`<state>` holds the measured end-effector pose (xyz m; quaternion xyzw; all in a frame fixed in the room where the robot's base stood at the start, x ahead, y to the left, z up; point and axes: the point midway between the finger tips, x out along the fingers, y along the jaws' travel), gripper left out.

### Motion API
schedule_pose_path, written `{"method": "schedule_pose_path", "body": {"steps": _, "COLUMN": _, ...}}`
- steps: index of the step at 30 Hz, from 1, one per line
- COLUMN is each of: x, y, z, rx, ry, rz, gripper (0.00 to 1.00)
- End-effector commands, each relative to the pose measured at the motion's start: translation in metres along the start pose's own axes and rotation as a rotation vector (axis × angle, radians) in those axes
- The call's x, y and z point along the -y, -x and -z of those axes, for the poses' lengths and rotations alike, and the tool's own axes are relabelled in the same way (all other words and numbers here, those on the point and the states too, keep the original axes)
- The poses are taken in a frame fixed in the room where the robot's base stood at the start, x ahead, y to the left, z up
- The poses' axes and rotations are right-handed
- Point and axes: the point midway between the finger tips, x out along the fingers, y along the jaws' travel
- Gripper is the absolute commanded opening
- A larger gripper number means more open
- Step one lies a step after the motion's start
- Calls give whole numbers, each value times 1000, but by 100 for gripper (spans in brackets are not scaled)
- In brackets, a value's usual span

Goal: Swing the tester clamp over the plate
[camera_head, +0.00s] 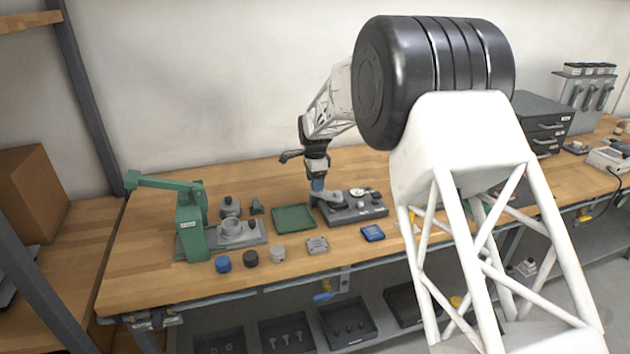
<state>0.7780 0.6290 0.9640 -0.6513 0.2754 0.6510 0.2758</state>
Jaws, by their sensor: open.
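The tester (368,212) is a dark grey block on the bench, right of the green tray. A small round gauge-like disc and pale round parts show on its top. A grey arm-like part (328,199), which looks like the clamp, sits at the block's left end. My gripper (318,187) points down right at this left end, with something blue at its tips. It is open; whether its fingers touch the clamp or stand around it I cannot tell. The plate cannot be told apart clearly from the other parts on the block.
A green press (191,222) stands at the left. A green tray (293,218) lies just left of the tester.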

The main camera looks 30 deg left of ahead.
Motion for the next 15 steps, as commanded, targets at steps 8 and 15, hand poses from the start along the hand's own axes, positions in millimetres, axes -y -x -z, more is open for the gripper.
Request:
{"method": "schedule_pose_path", "body": {"steps": 8, "x": 0, "y": 8, "z": 0, "rx": 0, "ry": 0, "rz": 1, "gripper": 60}}
{"method": "schedule_pose_path", "body": {"steps": 15, "x": 0, "y": 34, "z": 0, "rx": 0, "ry": 0, "rz": 2, "gripper": 60}}
